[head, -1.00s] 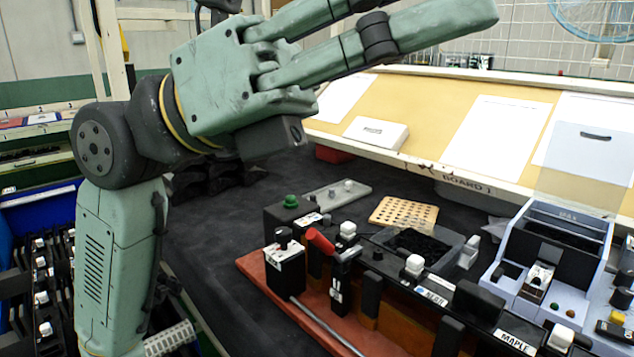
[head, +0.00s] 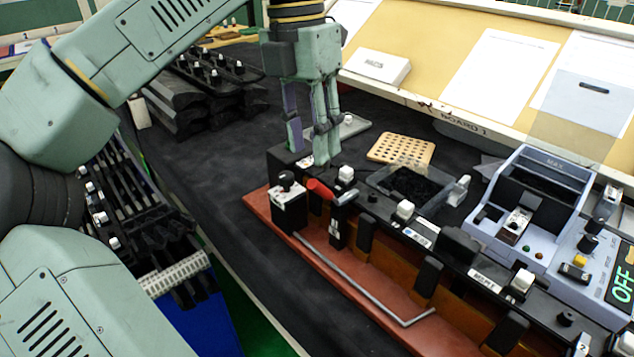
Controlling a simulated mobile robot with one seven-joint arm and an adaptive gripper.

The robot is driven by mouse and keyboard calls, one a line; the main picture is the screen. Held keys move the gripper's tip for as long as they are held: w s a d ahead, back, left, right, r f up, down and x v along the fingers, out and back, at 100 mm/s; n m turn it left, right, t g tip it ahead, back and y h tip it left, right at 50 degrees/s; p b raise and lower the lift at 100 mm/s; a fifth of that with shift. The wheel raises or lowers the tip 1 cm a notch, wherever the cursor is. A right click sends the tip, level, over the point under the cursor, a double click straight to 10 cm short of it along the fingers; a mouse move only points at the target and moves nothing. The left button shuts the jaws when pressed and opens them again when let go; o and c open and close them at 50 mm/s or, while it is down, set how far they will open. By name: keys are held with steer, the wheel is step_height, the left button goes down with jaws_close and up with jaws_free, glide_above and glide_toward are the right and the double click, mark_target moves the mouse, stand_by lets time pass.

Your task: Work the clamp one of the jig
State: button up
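The jig is a long black rail on a red-brown base (head: 268,208), running from centre to lower right. At its left end is a clamp with a red handle (head: 319,189), a metal arm and a black post, which I take for clamp one. The handle slants up to the left. My gripper (head: 309,156) points down just behind and above the red handle in the picture. Its two fingers look apart, with nothing seen between them. It hides part of the black block and its label. Whether it touches the clamp I cannot tell.
A black-knobbed box (head: 289,205) stands left of the clamp. A bent metal rod (head: 360,285) lies along the base. White-knobbed posts (head: 404,210) stand along the rail. Behind are a dark bin (head: 410,182), a perforated board (head: 401,149) and a grey-blue device (head: 535,195).

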mark_target(317, 186)
steer(key=f, duration=0.5)
steer(key=d+f, duration=0.1)
steer(key=f, duration=0.2)
steer(key=shift+s+f+p, duration=0.15)
steer(key=shift+s+p, duration=0.15)
steer(key=shift+p, duration=0.1)
steer(key=shift+c, duration=0.3)
jaws_close()
